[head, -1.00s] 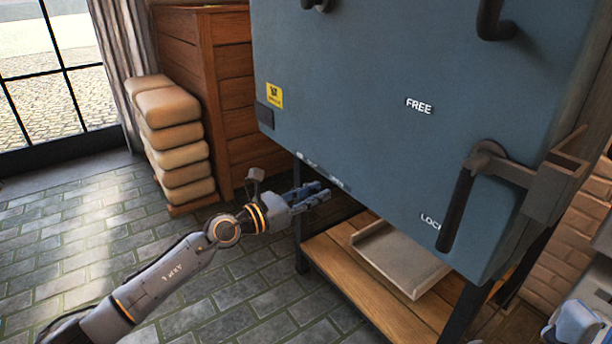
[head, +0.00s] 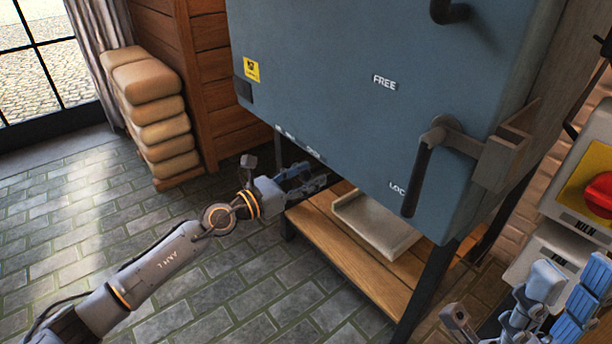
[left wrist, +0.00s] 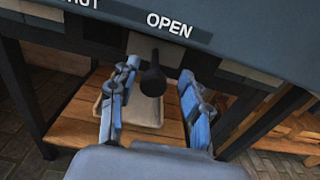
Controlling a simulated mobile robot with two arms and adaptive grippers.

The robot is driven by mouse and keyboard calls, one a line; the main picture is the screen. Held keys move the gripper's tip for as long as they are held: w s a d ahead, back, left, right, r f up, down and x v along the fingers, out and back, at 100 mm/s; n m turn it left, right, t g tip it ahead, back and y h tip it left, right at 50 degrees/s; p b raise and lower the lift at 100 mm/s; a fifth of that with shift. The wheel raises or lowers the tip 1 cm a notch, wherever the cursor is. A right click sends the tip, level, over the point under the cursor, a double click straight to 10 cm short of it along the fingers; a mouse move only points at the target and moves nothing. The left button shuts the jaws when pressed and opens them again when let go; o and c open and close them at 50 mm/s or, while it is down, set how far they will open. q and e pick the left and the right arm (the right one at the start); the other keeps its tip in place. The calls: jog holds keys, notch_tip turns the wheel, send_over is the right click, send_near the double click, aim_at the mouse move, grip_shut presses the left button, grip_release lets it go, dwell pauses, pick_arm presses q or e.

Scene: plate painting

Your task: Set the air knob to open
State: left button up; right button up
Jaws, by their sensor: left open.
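The air knob (left wrist: 153,80) is a dark rounded handle hanging under the kiln's lower edge, seen in the left wrist view. The white word OPEN (left wrist: 169,25) is printed above it and a little to the right; a partly cut-off label, ending in "HUT", is at the upper left. My left gripper (head: 312,178) is open beneath the kiln's front edge. In the left wrist view its fingers stand on either side of the knob; I cannot tell if they touch it. The knob is not discernible in the head view. My right gripper (head: 568,280) is at the lower right, fingers apart, empty.
The blue-grey kiln (head: 330,90) has a door handle (head: 423,165) between FREE and LOCK labels. A wooden shelf (head: 330,235) with a pale tray (head: 375,225) lies below. A switch box with a red knob (head: 600,192) is at right. Stacked bags (head: 155,120) stand left.

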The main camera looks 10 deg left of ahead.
pick_arm(q)
jog(key=shift+a, duration=0.1)
jog(key=v, duration=1.2)
